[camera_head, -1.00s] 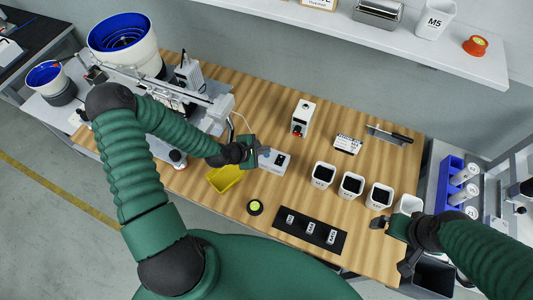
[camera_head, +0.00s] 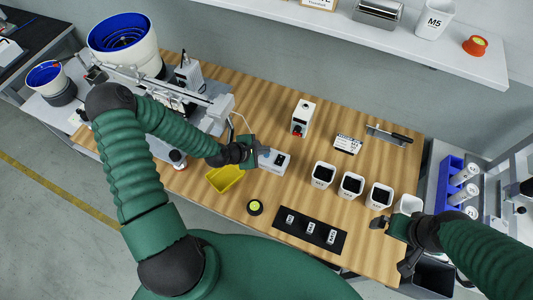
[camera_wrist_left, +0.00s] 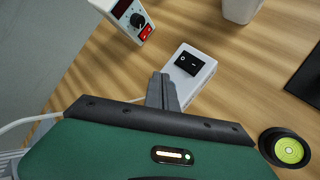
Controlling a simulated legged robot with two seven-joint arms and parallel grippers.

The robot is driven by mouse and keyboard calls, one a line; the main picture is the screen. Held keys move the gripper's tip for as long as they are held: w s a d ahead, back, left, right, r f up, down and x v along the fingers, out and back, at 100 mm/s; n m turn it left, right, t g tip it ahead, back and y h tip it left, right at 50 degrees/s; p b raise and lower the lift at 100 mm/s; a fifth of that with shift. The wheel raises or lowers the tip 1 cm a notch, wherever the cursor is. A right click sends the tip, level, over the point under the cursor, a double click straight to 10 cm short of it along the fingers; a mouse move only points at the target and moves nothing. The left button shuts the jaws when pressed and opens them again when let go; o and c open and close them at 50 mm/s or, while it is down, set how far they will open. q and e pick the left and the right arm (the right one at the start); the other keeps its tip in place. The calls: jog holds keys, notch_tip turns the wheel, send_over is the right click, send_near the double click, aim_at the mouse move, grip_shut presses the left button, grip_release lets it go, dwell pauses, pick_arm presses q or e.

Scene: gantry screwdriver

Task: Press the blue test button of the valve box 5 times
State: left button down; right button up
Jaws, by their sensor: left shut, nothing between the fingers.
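The valve box is a small white box (camera_head: 277,164) on the wooden bench, just right of my left gripper (camera_head: 262,153). In the left wrist view the box (camera_wrist_left: 208,72) shows a black rocker switch (camera_wrist_left: 187,64) on top. My left gripper's fingertips (camera_wrist_left: 163,77) are shut and empty at the near side of the box, over its edge. I cannot tell whether they touch it. The blue test button is not visible; the fingers may hide it. My right gripper (camera_head: 380,222) is by the white cups at the bench's right end; its jaws are unclear.
A yellow bin (camera_head: 224,179) stands left of the box. A white controller with a red switch (camera_head: 303,118) stands behind it. Several white cups (camera_head: 351,185), a black tray (camera_head: 310,234) and a green-topped round puck (camera_head: 255,207) are on the bench. A feeder machine is at left.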

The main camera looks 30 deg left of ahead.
aim_at(264, 156)
pick_arm(q)
jog(key=shift+f, duration=0.1)
jog(key=shift+f, duration=0.2)
jog(key=shift+f+b, duration=0.35)
jog(key=shift+f, duration=0.1)
dwell(0.7)
jog(key=shift+r+p, duration=0.85)
notch_tip(264, 156, up, 5)
jog(key=p, duration=0.5)
jog(key=shift+r, duration=0.1)
